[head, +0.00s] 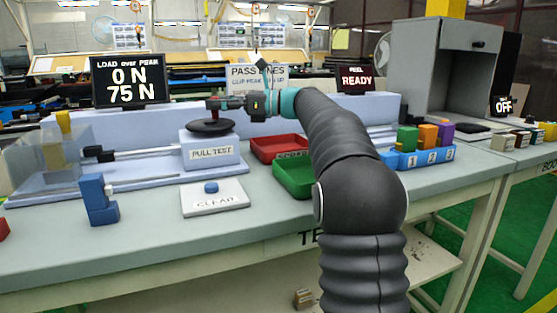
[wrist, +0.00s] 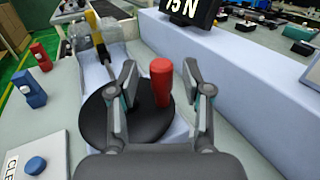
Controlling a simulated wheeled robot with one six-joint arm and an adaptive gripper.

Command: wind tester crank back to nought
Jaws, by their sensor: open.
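The pull tester (head: 210,153) stands on the bench at left, with a black crank disc (head: 212,127) on top. In the wrist view the black disc (wrist: 98,120) carries an upright red crank knob (wrist: 161,82). My gripper (wrist: 162,88) is open, with one finger on each side of the knob, nearer the right side of the gap to neither finger clearly touching. In the head view my gripper (head: 225,102) is at the knob above the disc. The load display (head: 130,82) reads 0 N over 75 N peak.
A CLEAR pad with a blue button (head: 211,187) lies in front of the tester. A blue clip block (head: 97,198) stands at left. Red (head: 278,147) and green (head: 293,178) trays lie right of the tester. A numbered blue rack (head: 424,157) stands further right.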

